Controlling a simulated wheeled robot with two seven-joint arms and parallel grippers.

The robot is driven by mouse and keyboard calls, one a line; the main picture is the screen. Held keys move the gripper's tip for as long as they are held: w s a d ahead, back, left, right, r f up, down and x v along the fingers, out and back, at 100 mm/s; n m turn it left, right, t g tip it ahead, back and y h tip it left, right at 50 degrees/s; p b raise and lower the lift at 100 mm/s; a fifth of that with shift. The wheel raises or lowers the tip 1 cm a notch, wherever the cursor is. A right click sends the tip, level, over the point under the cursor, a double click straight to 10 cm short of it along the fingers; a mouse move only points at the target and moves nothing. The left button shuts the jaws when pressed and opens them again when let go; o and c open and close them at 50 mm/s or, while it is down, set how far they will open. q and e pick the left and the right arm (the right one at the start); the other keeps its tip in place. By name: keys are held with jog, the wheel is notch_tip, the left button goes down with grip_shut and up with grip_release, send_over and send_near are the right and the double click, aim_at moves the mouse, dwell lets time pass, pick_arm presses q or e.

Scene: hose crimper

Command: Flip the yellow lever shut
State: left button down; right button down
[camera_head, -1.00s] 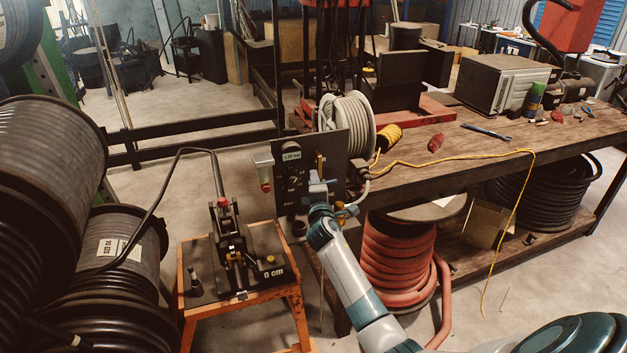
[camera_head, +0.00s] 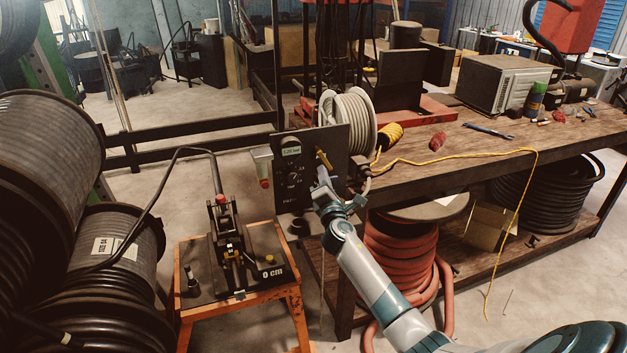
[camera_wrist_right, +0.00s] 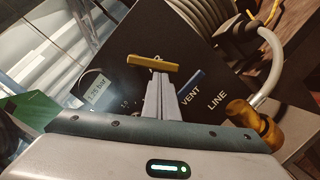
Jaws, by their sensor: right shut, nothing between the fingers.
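The yellow lever (camera_head: 324,160) is on the front of the dark upright panel (camera_head: 284,172) at the bench's left end. It looks tilted in the head view. In the right wrist view the yellow lever (camera_wrist_right: 153,62) lies across the picture, just beyond my fingertips. My right gripper (camera_head: 323,172) is shut with nothing between its fingers. Its fingers (camera_wrist_right: 160,82) point at the lever from below; I cannot tell whether they touch it. A blue lever (camera_wrist_right: 190,86) sits beside the fingers, by the words VENT and LINE. My left gripper is not in view.
A brass fitting with a grey hose (camera_wrist_right: 247,115) stands to the right of my gripper. A small gauge display (camera_wrist_right: 97,92) is on the panel's left. A hose crimper (camera_head: 228,235) on an orange stand (camera_head: 185,310) is left of the panel; a cable reel (camera_head: 350,120) is behind it.

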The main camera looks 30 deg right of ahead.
jog(key=n, duration=0.2)
jog(key=d+n+b, duration=0.1)
jog(key=d+n+t, duration=0.1)
jog(key=n, duration=0.1)
jog(key=shift+s+d+r+n+y+b, duration=0.2)
jog(key=shift+s+n+y+b, duration=0.1)
jog(key=shift+y+b, duration=0.1)
jog(key=n, duration=0.2)
jog(key=d+r+n+t+y, duration=0.1)
jog(key=n, duration=0.1)
jog(key=shift+s+d+r+n, duration=0.1)
jog(key=shift+s+d+n, duration=0.1)
jog(key=shift+n, duration=0.2)
jog(key=shift+b, duration=0.4)
